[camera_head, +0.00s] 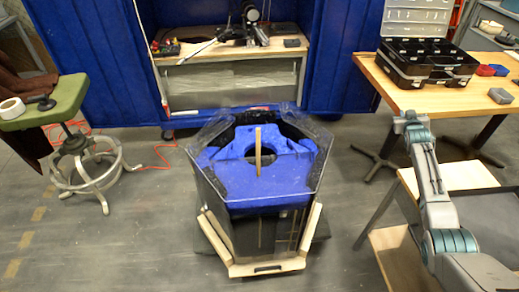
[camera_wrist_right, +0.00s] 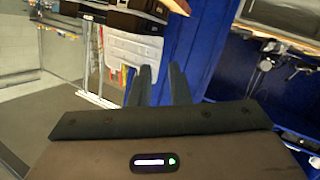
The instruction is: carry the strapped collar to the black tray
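I cannot pick out a strapped collar for certain in either view. A dark, flat tray-like surface (camera_head: 474,207) lies on the low wooden stand at the right and may be the black tray. My right arm partly covers it. My right gripper (camera_head: 408,117) is raised near the front edge of the wooden table. In the right wrist view its two dark fingers (camera_wrist_right: 160,82) stand apart with nothing between them. My left gripper is not in view.
A clear-walled tank (camera_head: 215,137) with a blue insert stands mid-floor. An open black case (camera_head: 428,62) sits on the wooden table (camera_head: 400,98). A green stool (camera_head: 62,100) stands left. A blue cabinet (camera_head: 110,60) is behind. Floor around the tank is clear.

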